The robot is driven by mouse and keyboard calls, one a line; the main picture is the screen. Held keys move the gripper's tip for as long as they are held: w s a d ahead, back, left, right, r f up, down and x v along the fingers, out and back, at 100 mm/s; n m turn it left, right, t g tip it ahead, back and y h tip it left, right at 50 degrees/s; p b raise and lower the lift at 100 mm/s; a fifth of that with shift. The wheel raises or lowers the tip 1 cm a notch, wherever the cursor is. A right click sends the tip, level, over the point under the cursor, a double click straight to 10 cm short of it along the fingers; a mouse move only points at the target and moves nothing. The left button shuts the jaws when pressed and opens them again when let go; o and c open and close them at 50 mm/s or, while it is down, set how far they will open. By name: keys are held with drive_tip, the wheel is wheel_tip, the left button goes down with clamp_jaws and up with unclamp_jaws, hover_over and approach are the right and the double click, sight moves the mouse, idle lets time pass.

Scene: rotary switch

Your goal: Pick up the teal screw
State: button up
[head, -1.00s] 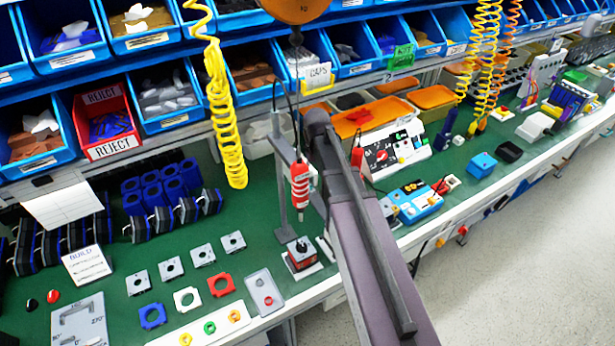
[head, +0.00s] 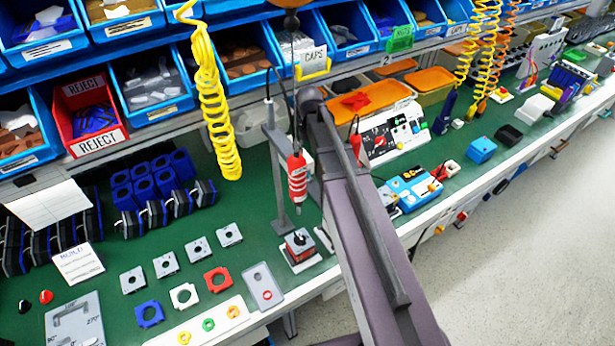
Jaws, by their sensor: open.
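I cannot make out a teal screw in the head view; it may be too small or hidden. My arm (head: 365,230) reaches up from the bottom across the bench and hides part of it. My gripper is not in view, so its place relative to the screw cannot be seen. A small grey tray (head: 257,273) lies on the green bench left of my arm, with a small red ring on it.
The green bench (head: 235,262) holds grey square plates (head: 166,265), a blue ring plate (head: 149,313) and a black-and-red switch (head: 299,242) on a white base. A red screwdriver (head: 297,180) hangs by a stand. Blue bins (head: 148,86) line the back. A yellow coiled hose (head: 215,115) hangs down.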

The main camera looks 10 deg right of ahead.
drive_tip(key=b, duration=0.6)
hover_over(308, 175)
drive_tip(key=shift+d+f, duration=0.1)
drive_tip(key=shift+f, duration=3.2)
drive_tip(key=shift+f, duration=0.1)
drive_tip(key=shift+f+b, duration=2.5)
drive_tip(key=shift+b, duration=0.25)
clamp_jaws()
